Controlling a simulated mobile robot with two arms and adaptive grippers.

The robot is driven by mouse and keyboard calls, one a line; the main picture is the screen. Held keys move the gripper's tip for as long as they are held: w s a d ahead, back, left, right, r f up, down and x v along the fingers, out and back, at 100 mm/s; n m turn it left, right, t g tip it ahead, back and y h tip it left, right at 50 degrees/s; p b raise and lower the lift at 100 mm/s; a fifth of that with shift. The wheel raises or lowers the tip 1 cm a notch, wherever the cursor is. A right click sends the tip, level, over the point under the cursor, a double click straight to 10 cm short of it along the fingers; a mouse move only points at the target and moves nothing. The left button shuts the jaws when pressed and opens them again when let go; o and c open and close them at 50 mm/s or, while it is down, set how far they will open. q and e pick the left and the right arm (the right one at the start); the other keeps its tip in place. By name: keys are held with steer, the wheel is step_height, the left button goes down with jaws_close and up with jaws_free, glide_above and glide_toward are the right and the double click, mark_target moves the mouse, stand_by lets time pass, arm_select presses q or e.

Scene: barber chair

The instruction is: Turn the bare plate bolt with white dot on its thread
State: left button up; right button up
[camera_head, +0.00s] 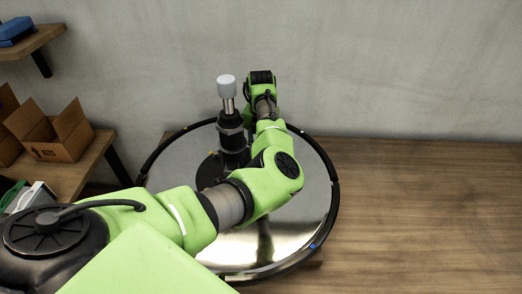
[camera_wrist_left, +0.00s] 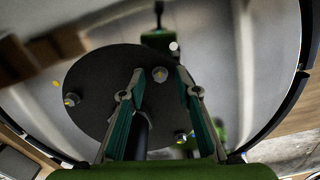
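In the left wrist view a dark round plate (camera_wrist_left: 100,75) carries several small bolts. One pale bare bolt (camera_wrist_left: 160,74) sits near its right edge, with a white dot (camera_wrist_left: 173,46) a little beyond it. Other bolts show at the plate's left (camera_wrist_left: 72,99) and lower right (camera_wrist_left: 181,137), near yellow and blue marks. My left gripper (camera_wrist_left: 160,75) is open, its fingertips on either side of the bare bolt in the picture; I cannot tell whether they touch it. In the head view the fingers are hidden, and part of the dark plate (camera_head: 210,172) shows. My right gripper is not in view.
A black column (camera_head: 232,140) with a pale cap (camera_head: 226,87) stands on the plate, close to my left arm. The shiny round base (camera_head: 310,190) has a black rim. Cardboard boxes (camera_head: 52,140) are on a shelf at left. The wooden surface (camera_head: 430,210) at right is clear.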

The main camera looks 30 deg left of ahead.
arm_select(q)
jaws_close()
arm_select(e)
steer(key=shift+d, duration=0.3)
arm_select(q)
steer(key=shift+r, duration=0.1)
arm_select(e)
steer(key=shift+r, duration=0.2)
